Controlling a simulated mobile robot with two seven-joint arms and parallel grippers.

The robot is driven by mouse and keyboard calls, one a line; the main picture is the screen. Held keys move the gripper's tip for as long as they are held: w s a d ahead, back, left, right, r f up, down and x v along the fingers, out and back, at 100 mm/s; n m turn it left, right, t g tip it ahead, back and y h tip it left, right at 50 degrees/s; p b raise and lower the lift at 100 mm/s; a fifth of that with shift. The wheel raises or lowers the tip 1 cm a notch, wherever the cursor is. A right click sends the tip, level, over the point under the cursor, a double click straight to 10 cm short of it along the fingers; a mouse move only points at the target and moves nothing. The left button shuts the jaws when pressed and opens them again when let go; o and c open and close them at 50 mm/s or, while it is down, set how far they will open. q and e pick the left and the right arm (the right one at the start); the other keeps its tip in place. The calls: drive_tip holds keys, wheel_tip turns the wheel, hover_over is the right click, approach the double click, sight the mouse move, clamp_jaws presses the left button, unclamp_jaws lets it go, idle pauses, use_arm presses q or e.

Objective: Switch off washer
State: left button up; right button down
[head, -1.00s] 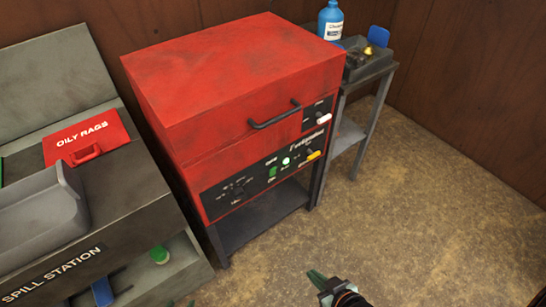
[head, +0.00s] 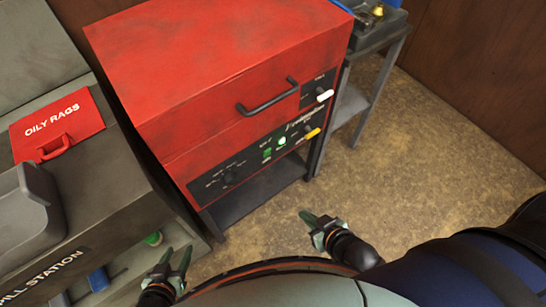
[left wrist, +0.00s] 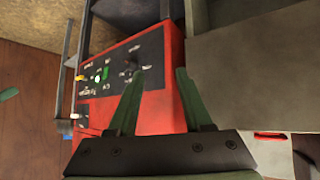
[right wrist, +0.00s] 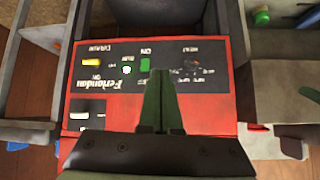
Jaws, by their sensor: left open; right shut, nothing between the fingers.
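The red washer (head: 215,65) stands ahead, its lid with a black handle (head: 268,98) shut. Its black front panel carries a green switch (head: 267,153), a glowing white-green lamp (head: 282,141), a yellow switch (head: 312,133) and a dark dial (head: 229,178). A white switch (head: 325,96) sits higher right. My right gripper (head: 320,222) is shut and empty, apart from the panel. In the right wrist view its tips (right wrist: 162,72) appear just beside the green switch (right wrist: 145,64). My left gripper (head: 175,260) is open and empty, low and left of the washer; its fingers (left wrist: 162,80) point towards the panel.
The spill station (head: 120,215) stands close on the left, with a red oily-rags lid (head: 57,124) and a grey bin (head: 30,205). A grey side stand (head: 378,40) is at the right. The floor (head: 430,155) right of the washer is clear.

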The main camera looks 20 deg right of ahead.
sight(268, 153)
use_arm(q)
drive_tip(key=w+d+r+m+t+h+b, duration=0.25)
drive_tip(key=w+r+t+b, duration=0.65)
drive_tip(key=b, duration=0.8)
drive_tip(key=s+d+r+m+t+h+b, duration=0.1)
drive_tip(key=s+r+m+t+h+b, duration=0.3)
drive_tip(key=b, duration=0.9)
wheel_tip(268, 153, up, 4)
drive_tip(key=s+m+h, duration=0.2)
drive_tip(key=m+h, duration=0.2)
drive_tip(key=h, duration=0.2)
drive_tip(key=shift+s+d+r, duration=0.2)
drive_tip(key=shift+s+d, duration=0.2)
use_arm(e)
drive_tip(key=w+d+f+n+t+y, duration=0.1)
drive_tip(key=w+f+n+t, duration=0.3)
drive_tip(key=n, duration=0.6)
drive_tip(key=w+d+f+n+t+y, duration=0.2)
drive_tip(key=w+f+n+t+y, duration=0.1)
drive_tip(key=w+f+n, duration=0.5)
wheel_tip(268, 153, down, 2)
drive_tip(key=shift+w+d+n+t, duration=0.25)
drive_tip(key=shift+w+n+t, duration=0.1)
drive_tip(key=shift+n+t, duration=0.6)
use_arm(q)
drive_tip(key=shift+h, duration=0.25)
